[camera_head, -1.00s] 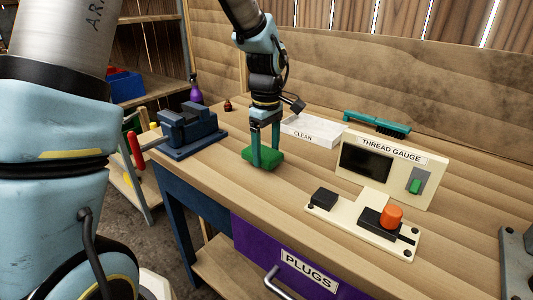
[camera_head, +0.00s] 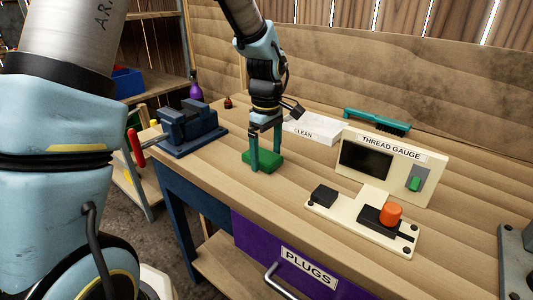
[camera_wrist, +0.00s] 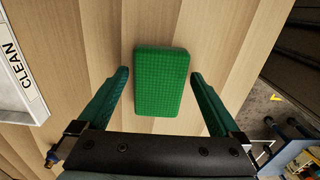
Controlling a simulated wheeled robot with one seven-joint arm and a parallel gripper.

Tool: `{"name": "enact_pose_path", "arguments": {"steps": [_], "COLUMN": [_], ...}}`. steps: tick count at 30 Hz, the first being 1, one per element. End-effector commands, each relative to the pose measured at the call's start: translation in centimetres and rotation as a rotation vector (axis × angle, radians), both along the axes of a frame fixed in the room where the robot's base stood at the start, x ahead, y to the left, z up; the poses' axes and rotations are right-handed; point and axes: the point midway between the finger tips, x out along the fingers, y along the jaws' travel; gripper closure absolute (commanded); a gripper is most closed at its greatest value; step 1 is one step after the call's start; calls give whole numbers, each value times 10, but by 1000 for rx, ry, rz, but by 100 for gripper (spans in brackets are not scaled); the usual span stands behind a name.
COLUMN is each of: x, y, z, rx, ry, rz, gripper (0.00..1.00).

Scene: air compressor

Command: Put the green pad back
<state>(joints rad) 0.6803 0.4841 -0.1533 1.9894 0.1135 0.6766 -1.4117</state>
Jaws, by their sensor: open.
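The green pad (camera_head: 268,158) is a small textured block lying flat on the wooden workbench. In the wrist view the pad (camera_wrist: 162,82) lies between the two fingers, with a clear gap on each side. My gripper (camera_head: 266,165) is open, with its green fingers pointing down around the pad; in the wrist view my gripper (camera_wrist: 160,80) touches neither side of it. A white tray marked CLEAN (camera_head: 316,130) stands just behind the pad; it also shows at the left edge of the wrist view (camera_wrist: 12,95).
A blue vise (camera_head: 190,130) with a red handle stands to the left. The thread gauge (camera_head: 392,168) and a cream base with an orange knob (camera_head: 391,213) stand to the right. A green brush (camera_head: 377,122) lies behind. Bare bench (camera_head: 455,225) shows at the right.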

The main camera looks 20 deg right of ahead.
Motion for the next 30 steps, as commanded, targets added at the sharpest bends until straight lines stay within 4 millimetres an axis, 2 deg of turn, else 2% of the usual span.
{"name": "enact_pose_path", "arguments": {"steps": [5, 12, 18, 24, 30], "x": [1, 1, 1, 0, 2], "y": [-1, -1, -1, 0, 5], "z": [20, 71, 105, 120, 120], "rx": [-4, -4, -2, -1, -1], "ry": [-5, -5, -2, 0, 0], "rz": [1, 1, 0, 0, -5], "gripper": [0, 0, 0, 0, 0]}}
